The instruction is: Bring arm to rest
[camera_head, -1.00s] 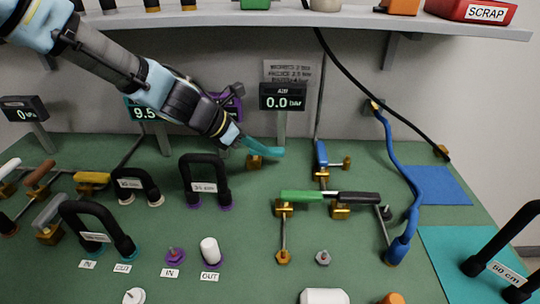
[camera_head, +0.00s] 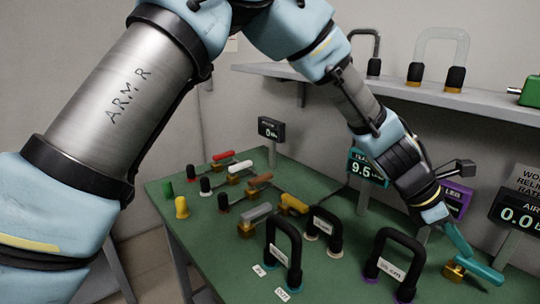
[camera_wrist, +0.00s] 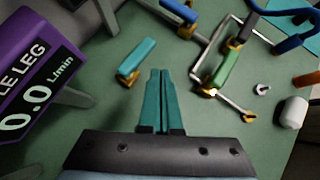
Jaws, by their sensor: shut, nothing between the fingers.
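My gripper (camera_head: 452,232) is at the right of the head view, above the green table's back part, at the end of my outstretched arm. In the wrist view its two teal fingers (camera_wrist: 162,100) lie together with nothing between them. A teal-handled valve (camera_head: 474,266) with a brass body is just below the fingertips in the head view. The same valve (camera_wrist: 137,60) shows beyond and left of the fingertips in the wrist view. I cannot tell how wide the gap to it is.
Black hose loops (camera_head: 283,255) stand on the green table (camera_head: 225,258). A purple display (camera_wrist: 35,75) is close on the wrist view's left. A 9.5 display (camera_head: 362,167) stands behind the arm. A shelf (camera_head: 420,95) runs along the wall above. A green-handled valve (camera_wrist: 226,70) is to the right.

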